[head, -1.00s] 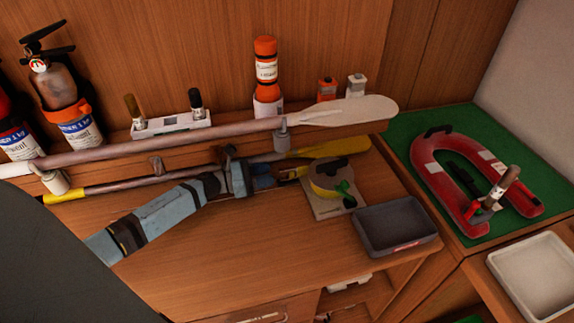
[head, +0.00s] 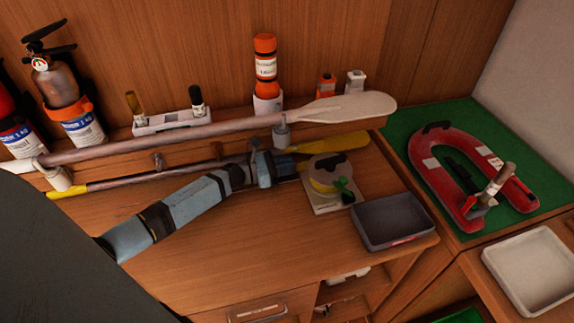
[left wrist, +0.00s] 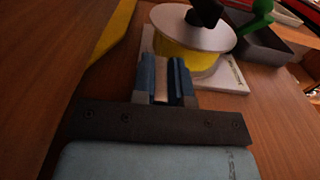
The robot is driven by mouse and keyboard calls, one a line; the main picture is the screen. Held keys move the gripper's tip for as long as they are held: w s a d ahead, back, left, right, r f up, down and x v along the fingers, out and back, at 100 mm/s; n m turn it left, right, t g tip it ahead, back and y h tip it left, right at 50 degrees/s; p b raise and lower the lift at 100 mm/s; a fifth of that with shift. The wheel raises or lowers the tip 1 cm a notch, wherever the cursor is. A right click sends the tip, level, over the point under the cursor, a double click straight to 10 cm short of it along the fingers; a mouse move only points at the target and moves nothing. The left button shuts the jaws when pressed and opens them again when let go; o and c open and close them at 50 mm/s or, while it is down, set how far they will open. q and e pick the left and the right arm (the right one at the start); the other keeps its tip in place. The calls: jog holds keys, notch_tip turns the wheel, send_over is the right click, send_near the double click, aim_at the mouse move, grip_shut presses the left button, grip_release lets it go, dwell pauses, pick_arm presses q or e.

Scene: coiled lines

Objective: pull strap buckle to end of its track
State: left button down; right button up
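A round reel (head: 325,180) with a yellow side and grey top sits on a pale square base plate (head: 322,207). A green handle (head: 344,184) and a black knob are on it. In the left wrist view the reel (left wrist: 190,58) is just beyond my fingertips. My left gripper (head: 290,166) is at the reel's left side; its blue fingers (left wrist: 162,72) stand a little apart with a pale strip between them. I cannot tell whether that strip is held or is the plate behind. I cannot make out a strap buckle or its track. My right gripper is not in view.
A dark grey tray (head: 393,221) stands right of the reel. Behind my left arm a white-bladed paddle (head: 340,108) and a yellow-bladed one (head: 335,143) lie on holders. A red horseshoe float (head: 462,165) lies on a green mat. The wooden tabletop (head: 250,250) in front is clear.

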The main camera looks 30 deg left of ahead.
pick_arm(q)
jog(key=shift+b+v, duration=0.7)
jog(key=shift+v, duration=1.85)
jog(key=shift+w, duration=0.1)
jog(key=c, duration=1.1)
grip_release()
